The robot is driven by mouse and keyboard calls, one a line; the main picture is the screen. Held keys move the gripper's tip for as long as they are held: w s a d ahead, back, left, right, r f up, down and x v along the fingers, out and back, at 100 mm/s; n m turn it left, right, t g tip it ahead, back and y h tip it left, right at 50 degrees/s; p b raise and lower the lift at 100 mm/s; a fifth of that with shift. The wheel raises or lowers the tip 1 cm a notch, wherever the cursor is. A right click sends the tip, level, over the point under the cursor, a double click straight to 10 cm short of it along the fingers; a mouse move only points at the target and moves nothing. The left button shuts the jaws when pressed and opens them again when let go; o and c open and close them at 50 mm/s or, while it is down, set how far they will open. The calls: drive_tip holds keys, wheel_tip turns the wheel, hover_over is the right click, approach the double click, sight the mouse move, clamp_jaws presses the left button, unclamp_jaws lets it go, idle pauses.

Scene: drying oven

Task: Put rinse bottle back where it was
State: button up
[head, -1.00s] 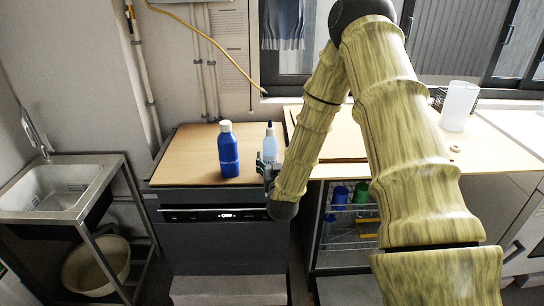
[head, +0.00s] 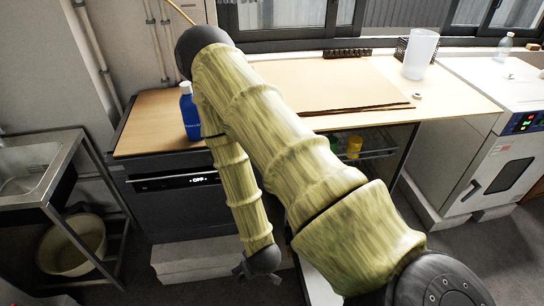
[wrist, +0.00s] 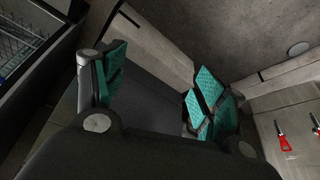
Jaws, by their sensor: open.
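The light blue bottle with a dark tip, which looks like the rinse bottle, is not visible now; my arm covers the part of the left worktop beside the blue bottle. The dark blue bottle with a white cap (head: 190,112) stands upright on that worktop. My gripper (wrist: 158,88) is open in the wrist view, with green pads apart and nothing between them. In the head view it hangs low in front of the dark appliance, mostly hidden by the end of my arm.
A white cup (head: 421,54) stands on the middle worktop (head: 460,92). A clear bottle (head: 504,46) stands on the white oven (head: 503,168) at the right. A sink (head: 28,163) is at the left. The dark appliance (head: 182,208) has a lit display.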

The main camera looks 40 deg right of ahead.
drive_tip(key=s+a+f+g, duration=0.1)
drive_tip(key=s+g, duration=0.1)
drive_tip(key=s, duration=0.5)
drive_tip(key=s+a+f+g, duration=0.2)
drive_tip(key=s, duration=0.5)
drive_tip(key=shift+f+n, duration=0.15)
drive_tip(key=shift+n, duration=0.25)
drive_tip(key=shift+a, duration=0.1)
